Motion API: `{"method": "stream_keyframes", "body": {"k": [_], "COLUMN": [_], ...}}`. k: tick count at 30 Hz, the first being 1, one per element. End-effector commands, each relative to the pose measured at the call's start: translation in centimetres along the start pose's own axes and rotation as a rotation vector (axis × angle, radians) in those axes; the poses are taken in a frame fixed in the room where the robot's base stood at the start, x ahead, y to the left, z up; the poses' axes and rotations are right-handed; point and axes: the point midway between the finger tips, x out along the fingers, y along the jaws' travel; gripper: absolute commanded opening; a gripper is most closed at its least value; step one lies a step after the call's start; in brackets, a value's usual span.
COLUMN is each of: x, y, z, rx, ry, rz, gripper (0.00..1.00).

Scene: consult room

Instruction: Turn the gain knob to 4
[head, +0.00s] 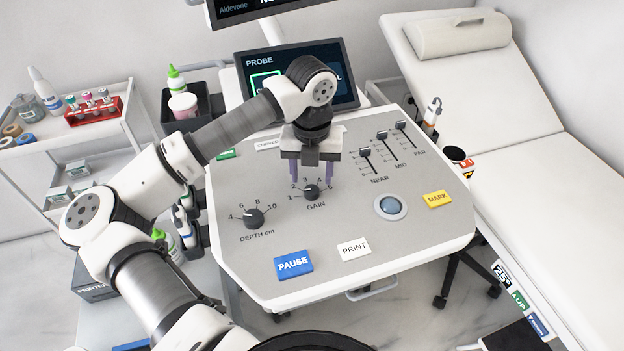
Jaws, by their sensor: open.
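The gain knob (312,191) is a small dark knob on the grey console panel (350,215), above the word GAIN. Numbers ring it; the 1 shows at its left, and some upper numbers are partly covered by my gripper. Its pointer is too small to read surely. My gripper (312,182) points down over the knob, with its two purple fingers apart, one to each side of the knob's far edge. It is open and holds nothing. I cannot tell whether the fingertips reach down beside the knob or hover above it.
The depth knob (254,217) stands left of the gain knob. Three sliders (366,153), a blue trackball (390,206), and the PAUSE (293,264), PRINT (354,249) and MARK (437,199) keys share the panel. The probe screen (345,80) rises behind my gripper.

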Motion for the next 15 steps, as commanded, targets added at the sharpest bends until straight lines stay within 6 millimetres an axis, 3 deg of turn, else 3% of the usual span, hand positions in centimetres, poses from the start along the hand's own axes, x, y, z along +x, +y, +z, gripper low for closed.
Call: {"method": "stream_keyframes", "body": {"k": [7,15], "x": [3.3,4.1], "y": [-0.1,-0.1], "z": [-0.1,0.0], "rx": [0.002,0.002], "ry": [0.001,-0.001], "rz": [-0.002,-0.001], "gripper": [0.52,0.52]}}
